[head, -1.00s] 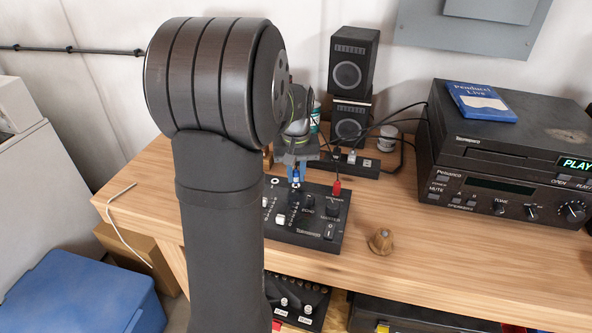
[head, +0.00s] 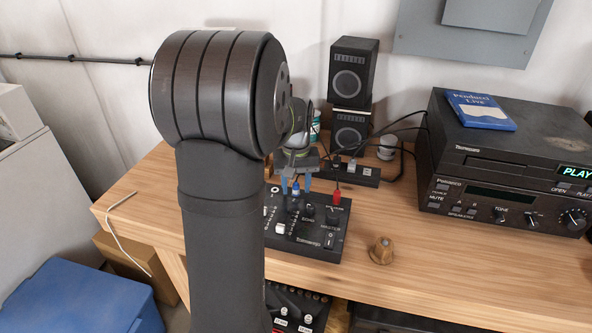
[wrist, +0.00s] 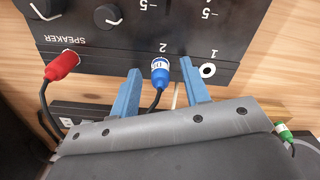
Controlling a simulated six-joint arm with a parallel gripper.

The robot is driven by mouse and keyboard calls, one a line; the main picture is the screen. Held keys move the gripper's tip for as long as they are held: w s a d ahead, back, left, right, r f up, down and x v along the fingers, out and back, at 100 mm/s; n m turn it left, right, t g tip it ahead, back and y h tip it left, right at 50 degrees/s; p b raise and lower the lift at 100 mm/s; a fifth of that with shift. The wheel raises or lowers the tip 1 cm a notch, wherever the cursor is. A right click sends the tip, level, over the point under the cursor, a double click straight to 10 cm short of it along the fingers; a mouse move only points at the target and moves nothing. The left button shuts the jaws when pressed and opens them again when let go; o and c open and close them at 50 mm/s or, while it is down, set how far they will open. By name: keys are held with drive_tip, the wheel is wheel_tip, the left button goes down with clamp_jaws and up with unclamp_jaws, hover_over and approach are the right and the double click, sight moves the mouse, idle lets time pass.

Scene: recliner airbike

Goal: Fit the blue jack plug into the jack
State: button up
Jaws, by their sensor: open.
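The blue jack plug (wrist: 160,72) is at the jack marked 2 on the black mixer (wrist: 229,40), its cable trailing away under my gripper. Its tip is hidden, and it appears to sit in that jack. The plug also shows in the head view (head: 295,189), at the back edge of the mixer (head: 319,240). My gripper (wrist: 160,67) is open, with one blue finger on each side of the plug and a gap to both. Jack 1 (wrist: 208,70) is empty, with a white ring. A red plug (wrist: 62,65) is at the SPEAKER jack.
A green plug (wrist: 283,131) lies at the right of the wrist view. Speakers (head: 352,72), a power strip (head: 350,172) and cables stand behind the mixer. A stereo (head: 505,165) is at the right. A brown knob-like object (head: 381,250) sits on the wooden table (head: 420,285).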

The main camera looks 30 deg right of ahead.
sight(296, 184)
wheel_tip(296, 184, up, 17)
idle(0.4)
idle(0.8)
wheel_tip(296, 184, down, 17)
drive_tip(key=shift+f, duration=0.15)
idle(0.4)
wheel_tip(296, 184, up, 18)
wheel_tip(296, 184, down, 18)
drive_tip(key=shift+r, duration=0.25)
wheel_tip(296, 184, up, 8)
drive_tip(key=shift+r, duration=0.1)
idle(0.7)
